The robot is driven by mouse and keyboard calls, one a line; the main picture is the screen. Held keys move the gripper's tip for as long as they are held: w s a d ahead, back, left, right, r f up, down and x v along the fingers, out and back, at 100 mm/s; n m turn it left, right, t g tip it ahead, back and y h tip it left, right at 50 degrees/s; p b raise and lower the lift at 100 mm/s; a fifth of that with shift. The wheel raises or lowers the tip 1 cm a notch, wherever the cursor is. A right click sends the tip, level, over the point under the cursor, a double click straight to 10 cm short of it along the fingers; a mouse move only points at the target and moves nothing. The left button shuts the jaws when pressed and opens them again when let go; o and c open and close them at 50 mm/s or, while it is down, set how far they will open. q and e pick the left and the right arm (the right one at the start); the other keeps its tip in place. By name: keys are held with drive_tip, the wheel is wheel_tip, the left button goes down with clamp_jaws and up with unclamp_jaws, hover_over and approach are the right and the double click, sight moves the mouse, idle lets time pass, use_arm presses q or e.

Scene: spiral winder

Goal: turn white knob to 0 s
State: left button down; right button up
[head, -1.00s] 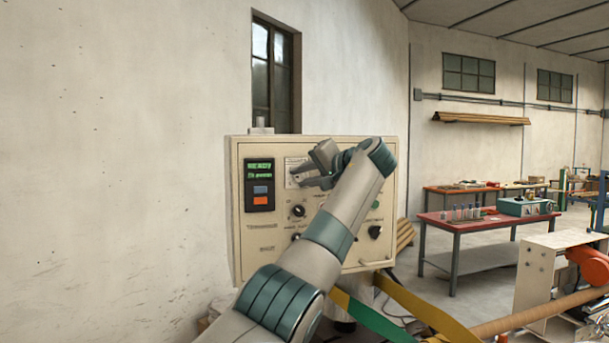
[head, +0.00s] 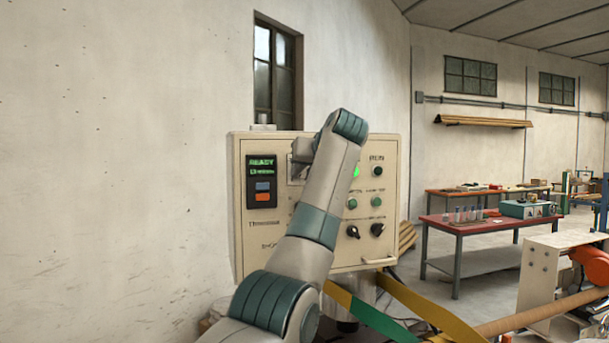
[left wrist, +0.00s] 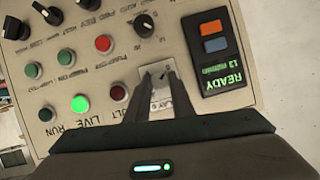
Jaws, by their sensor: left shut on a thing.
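The beige control panel (head: 244,225) faces me, with a dark display (head: 261,168) reading READY in green at its upper left. My left gripper (head: 302,152) is at the light dial plate (head: 292,174), mostly hidden behind my own arm in the head view. In the left wrist view, the two dark fingers of my left gripper (left wrist: 159,78) reach onto the dial plate (left wrist: 162,98) beside the display (left wrist: 215,48), seen upside down. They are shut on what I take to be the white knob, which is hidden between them. Its pointer and setting cannot be read. My right gripper is not in view.
A black knob (left wrist: 143,25) sits close to the fingertips. Several push buttons, one lit green (left wrist: 80,104), lie beside the gripper. Two black knobs (head: 353,232) (head: 377,229) are at the panel's lower right. A red-topped table (head: 488,225) stands far right.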

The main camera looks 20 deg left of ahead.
use_arm(q)
drive_tip(key=shift+f+h, duration=0.2)
drive_tip(key=shift+h, duration=0.1)
drive_tip(key=c, duration=1.5)
unclamp_jaws()
drive_tip(key=shift+c, duration=0.2)
drive_tip(key=shift+w, duration=0.1)
drive_tip(key=shift+r, duration=0.1)
